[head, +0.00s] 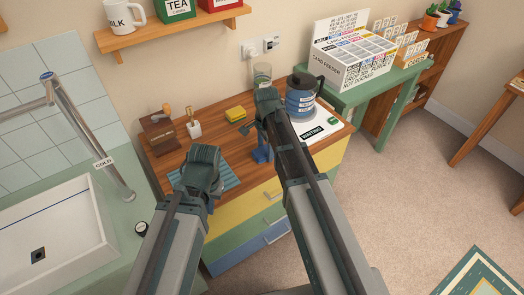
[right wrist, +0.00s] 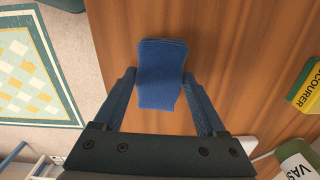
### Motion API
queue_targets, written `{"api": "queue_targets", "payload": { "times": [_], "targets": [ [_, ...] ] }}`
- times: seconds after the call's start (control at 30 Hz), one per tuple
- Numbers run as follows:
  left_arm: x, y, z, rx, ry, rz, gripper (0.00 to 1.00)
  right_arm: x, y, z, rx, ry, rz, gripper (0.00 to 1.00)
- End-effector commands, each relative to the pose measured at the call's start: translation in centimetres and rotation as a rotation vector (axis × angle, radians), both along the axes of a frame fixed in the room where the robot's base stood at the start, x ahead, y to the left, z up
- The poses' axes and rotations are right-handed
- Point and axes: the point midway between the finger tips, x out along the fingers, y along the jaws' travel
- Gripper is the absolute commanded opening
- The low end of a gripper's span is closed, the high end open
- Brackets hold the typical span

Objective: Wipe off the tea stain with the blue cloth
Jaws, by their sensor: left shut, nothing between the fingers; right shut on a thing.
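The blue cloth (head: 262,153) hangs from my right gripper (head: 258,128) over the wooden top near its front edge. In the right wrist view the folded cloth (right wrist: 160,70) sits between the two fingers of my right gripper (right wrist: 160,85), which is shut on it. I cannot tell whether the cloth touches the wood. My left gripper (head: 203,165) is shut and empty, above a blue striped mat (head: 228,180) at the left front of the top. I see no tea stain in either view; my arms cover parts of the top.
The sink (head: 50,240) is at the left.

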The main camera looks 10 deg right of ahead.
Motion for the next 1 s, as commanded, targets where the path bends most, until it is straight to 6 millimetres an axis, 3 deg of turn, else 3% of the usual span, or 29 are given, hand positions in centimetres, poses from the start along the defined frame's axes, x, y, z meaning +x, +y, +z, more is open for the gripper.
{"api": "queue_targets", "payload": {
  "times": [0.2, 0.53, 1.0],
  "targets": [
    [0.0, 0.0, -0.1, 0.0, 0.0, 0.0, 0.0, 0.7, -1.7, -0.1, -0.001, 0.0, -0.002, 0.0],
    [0.0, 0.0, 0.0, 0.0, 0.0, 0.0, 0.0, 1.0, -2.4, 0.0, -0.002, -0.001, -0.001, 0.0],
    [0.0, 0.0, 0.2, 0.0, 0.0, 0.0, 0.0, 2.1, -5.2, 0.2, 0.0, 0.0, -0.001, 0.0]
  ]
}}
